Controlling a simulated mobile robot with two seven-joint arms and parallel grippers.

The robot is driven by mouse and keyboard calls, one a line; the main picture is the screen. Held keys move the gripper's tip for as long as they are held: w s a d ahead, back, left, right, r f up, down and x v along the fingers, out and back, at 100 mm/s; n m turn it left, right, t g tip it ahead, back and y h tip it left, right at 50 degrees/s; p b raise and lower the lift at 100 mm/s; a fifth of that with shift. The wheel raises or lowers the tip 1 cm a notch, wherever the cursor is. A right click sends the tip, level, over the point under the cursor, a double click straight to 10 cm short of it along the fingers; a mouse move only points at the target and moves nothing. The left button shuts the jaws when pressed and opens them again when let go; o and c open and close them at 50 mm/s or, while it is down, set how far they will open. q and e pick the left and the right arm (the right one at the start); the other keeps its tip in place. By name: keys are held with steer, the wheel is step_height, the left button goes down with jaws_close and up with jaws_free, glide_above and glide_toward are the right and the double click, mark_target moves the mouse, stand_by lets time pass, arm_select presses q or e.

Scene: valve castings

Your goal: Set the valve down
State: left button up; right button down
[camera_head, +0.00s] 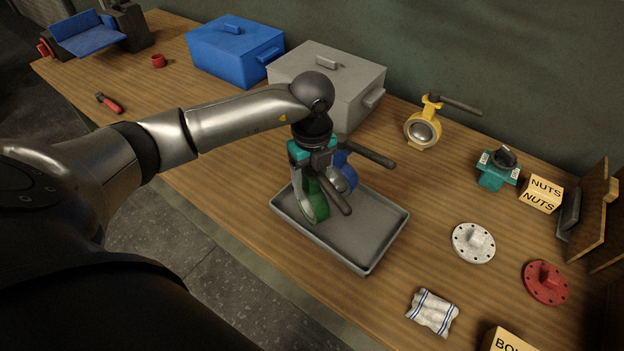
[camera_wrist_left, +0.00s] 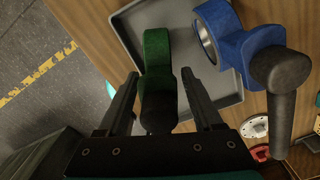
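A green valve (camera_head: 314,207) with a dark handle stands in or just over the left part of the grey tray (camera_head: 372,252); whether it touches the tray floor I cannot tell. My left gripper (camera_head: 317,176) is above it, pointing down. In the left wrist view the fingers (camera_wrist_left: 160,74) are apart, one on each side of the green valve's neck (camera_wrist_left: 158,95), with a visible gap on both sides. A blue valve (camera_head: 344,176) with a dark handle is close beside it at the tray's back edge. My right gripper is not in view.
A grey lidded box (camera_head: 350,85) and a blue box (camera_head: 232,52) stand behind. The tray's right part is bare.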

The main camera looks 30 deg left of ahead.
arm_select(q)
steer(key=shift+o, duration=0.6)
steer(key=shift+s+f, duration=0.15)
steer(key=shift+f, duration=0.1)
step_height(320, 180, up, 16)
steer(key=shift+f, duration=0.2)
stand_by(0.3)
